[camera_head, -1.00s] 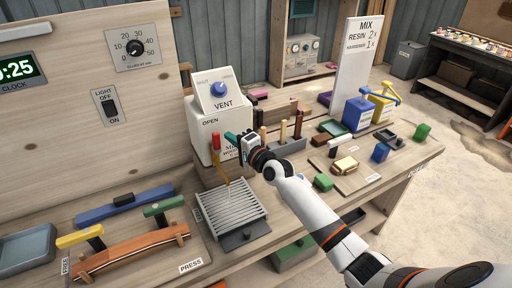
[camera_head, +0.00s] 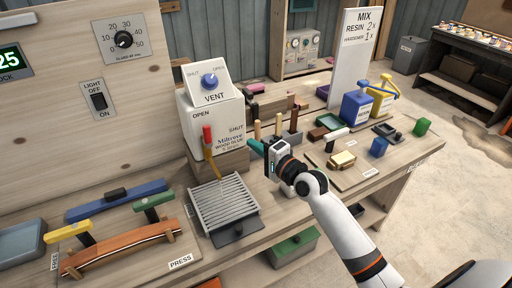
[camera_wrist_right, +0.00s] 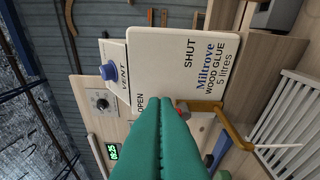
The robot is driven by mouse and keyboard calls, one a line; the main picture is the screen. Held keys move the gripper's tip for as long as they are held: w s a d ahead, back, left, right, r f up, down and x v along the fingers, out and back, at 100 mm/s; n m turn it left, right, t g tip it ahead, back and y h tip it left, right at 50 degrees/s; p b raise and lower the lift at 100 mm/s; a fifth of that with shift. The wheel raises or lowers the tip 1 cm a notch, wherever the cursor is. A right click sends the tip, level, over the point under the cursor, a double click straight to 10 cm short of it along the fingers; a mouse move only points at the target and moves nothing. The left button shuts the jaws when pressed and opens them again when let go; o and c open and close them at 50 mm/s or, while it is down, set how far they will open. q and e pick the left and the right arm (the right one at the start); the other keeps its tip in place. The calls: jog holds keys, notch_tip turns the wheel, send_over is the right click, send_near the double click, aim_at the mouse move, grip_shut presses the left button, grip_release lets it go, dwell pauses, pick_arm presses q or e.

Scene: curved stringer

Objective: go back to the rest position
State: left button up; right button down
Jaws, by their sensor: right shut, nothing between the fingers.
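My right gripper (camera_head: 257,147) has teal fingers pressed together with nothing between them. It is above the workbench, just right of the white wood glue container (camera_head: 213,122). In the right wrist view the shut fingers (camera_wrist_right: 168,112) point at the container (camera_wrist_right: 185,70), which appears turned sideways. The container's red-handled lever (camera_head: 207,138) stands at its front, left of the gripper and apart from it in the head view. In the wrist view the fingertips partly cover the red handle (camera_wrist_right: 182,108). My left gripper is not in view.
A slatted grey tray (camera_head: 224,205) lies below the container. Upright wooden-handled tools (camera_head: 279,124) stand close behind the gripper. Blue (camera_head: 356,109) and yellow (camera_head: 381,97) containers stand farther right. A press with a curved strip (camera_head: 120,247) is at front left. Floor at right is open.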

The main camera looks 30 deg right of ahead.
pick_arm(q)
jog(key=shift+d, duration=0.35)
